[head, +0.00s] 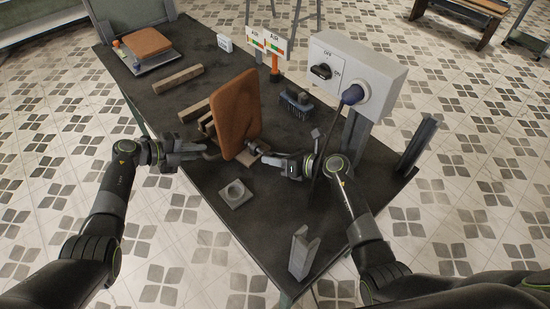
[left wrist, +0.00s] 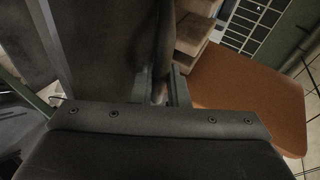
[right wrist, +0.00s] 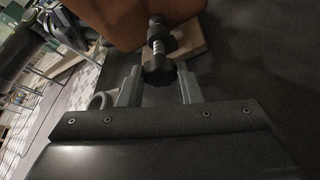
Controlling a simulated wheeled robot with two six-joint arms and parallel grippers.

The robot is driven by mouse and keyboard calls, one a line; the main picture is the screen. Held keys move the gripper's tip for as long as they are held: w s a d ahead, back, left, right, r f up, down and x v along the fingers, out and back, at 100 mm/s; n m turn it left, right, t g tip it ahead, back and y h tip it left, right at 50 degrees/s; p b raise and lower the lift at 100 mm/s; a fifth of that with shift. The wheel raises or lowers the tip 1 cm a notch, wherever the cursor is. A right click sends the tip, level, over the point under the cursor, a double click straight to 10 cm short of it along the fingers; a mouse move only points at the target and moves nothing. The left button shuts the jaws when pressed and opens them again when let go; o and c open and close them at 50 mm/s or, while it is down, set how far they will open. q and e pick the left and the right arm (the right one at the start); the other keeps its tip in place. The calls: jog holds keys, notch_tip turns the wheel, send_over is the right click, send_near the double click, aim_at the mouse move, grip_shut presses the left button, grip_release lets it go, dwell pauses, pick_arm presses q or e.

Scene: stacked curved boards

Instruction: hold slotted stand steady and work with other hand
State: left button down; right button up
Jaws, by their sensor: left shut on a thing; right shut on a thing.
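A brown curved board (head: 237,112) stands tilted upright at mid-table, its lower edge at a small wooden base (head: 254,156), likely the slotted stand; the slot is hidden. The board also shows in the left wrist view (left wrist: 250,95) and at the top of the right wrist view (right wrist: 130,18). My left gripper (head: 204,151) is left of the board, shut on a thin piece (left wrist: 160,92) that is mostly hidden. My right gripper (head: 268,158) is right of the board, shut on a dark ribbed knob (right wrist: 157,65) beside the wooden base.
Wooden bars (head: 178,78) lie behind the board. Another brown board (head: 147,42) lies on a support at the far left corner. A grey switch box (head: 350,75), a brush (head: 296,102) and a grey block with a hole (head: 235,193) are around.

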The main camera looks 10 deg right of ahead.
jog(key=shift+d+f+m+g+y, duration=0.15)
jog(key=shift+m+g+y, duration=0.25)
jog(key=shift+m+y, duration=0.55)
jog(key=shift+m, duration=0.35)
jog(key=o, duration=1)
jog(key=shift+d, duration=0.1)
jog(key=shift+c, duration=0.2)
jog(key=shift+r, duration=0.4)
notch_tip(320, 180, up, 9)
jog(key=shift+r, duration=0.15)
